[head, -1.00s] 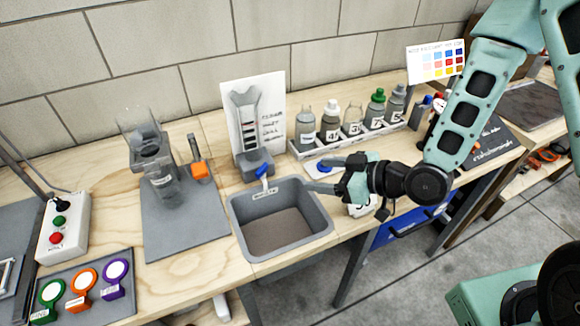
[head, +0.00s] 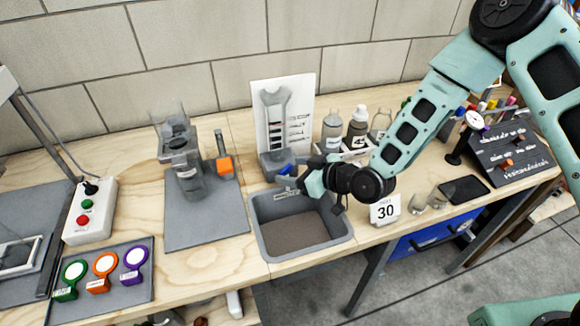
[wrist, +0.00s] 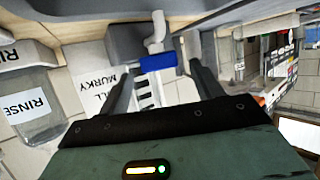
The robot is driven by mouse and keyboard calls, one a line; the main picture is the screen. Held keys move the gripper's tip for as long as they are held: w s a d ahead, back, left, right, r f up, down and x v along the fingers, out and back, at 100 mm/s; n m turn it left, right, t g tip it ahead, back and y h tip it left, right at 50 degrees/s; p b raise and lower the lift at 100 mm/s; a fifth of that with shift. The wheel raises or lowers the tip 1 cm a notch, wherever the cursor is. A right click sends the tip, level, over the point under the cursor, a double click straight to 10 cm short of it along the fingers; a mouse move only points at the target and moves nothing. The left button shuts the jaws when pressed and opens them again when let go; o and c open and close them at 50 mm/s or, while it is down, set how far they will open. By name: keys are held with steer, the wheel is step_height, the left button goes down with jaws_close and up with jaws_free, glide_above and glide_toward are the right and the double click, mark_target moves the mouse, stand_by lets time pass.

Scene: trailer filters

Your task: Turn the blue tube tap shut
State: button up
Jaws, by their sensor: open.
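The blue tube tap (head: 287,170) shows in the head view at the foot of the tall grey tube stand (head: 272,110), just above the back rim of the grey basin (head: 345,233). In the wrist view the blue tap handle (wrist: 157,62) sits crosswise on a pale curved spout (wrist: 154,35). My gripper (head: 298,178) is at the tap, over the back of the basin. In the wrist view my gripper (wrist: 160,66) is open, with one finger on either side of the handle. I cannot tell whether either finger touches it.
Bottles (head: 333,130) are right of the tube stand. A "30" card (head: 385,210) stands right of the basin. A button box (head: 90,212) is at the left.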

mark_target(285, 171)
steer(key=shift+x, duration=0.95)
steer(key=shift+c, duration=0.3)
steer(key=c, duration=0.9)
steer(key=shift+s, duration=0.1)
steer(key=m+t+h, duration=0.1)
steer(key=m+t+h+b, duration=0.1)
steer(key=shift+s+a+f+m, duration=0.1)
steer(key=shift+s+a+m, duration=0.1)
steer(key=shift+m, duration=0.1)
steer(key=shift+a+m+t+h+b, duration=0.1)
steer(key=shift+m+t+h+b, duration=0.45)
steer(key=shift+m+h, duration=0.6)
steer(key=shift+a+m+t+h+b, duration=0.1)
steer(key=shift+m+t+h+b, duration=0.1)
steer(key=shift+m+t+h, duration=0.75)
steer(key=shift+h, duration=0.4)
